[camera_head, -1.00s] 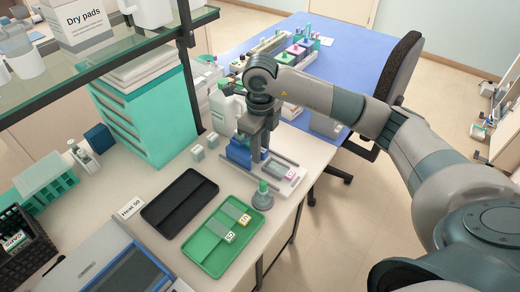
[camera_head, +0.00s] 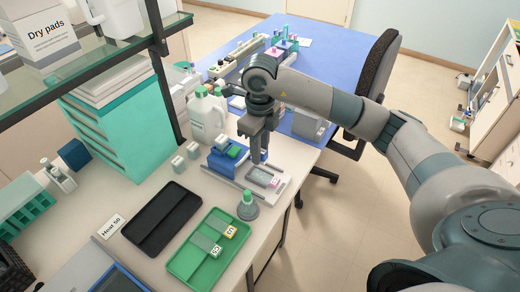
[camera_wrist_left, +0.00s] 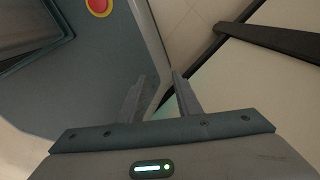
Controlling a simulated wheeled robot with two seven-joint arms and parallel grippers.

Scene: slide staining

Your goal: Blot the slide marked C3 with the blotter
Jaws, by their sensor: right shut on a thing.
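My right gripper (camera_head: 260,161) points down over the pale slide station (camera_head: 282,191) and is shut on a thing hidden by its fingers. I cannot make that thing out. A slide with a pink label (camera_head: 274,183) lies on the station just below the fingertips; its mark is too small to read. A blue block with a green top (camera_head: 217,164) stands at the left of the fingers; I cannot tell whether it is the blotter. My left gripper (camera_wrist_left: 160,85) shows only in the left wrist view, with its fingers apart and nothing between them.
A green tray (camera_head: 190,265) holds slides with white and yellow labels. A black tray (camera_head: 160,220) lies left of it. A grey stand with a green top (camera_head: 247,206) is near the bench edge. White jugs (camera_head: 206,118) stand behind the blue block. A shelf overhangs the left side.

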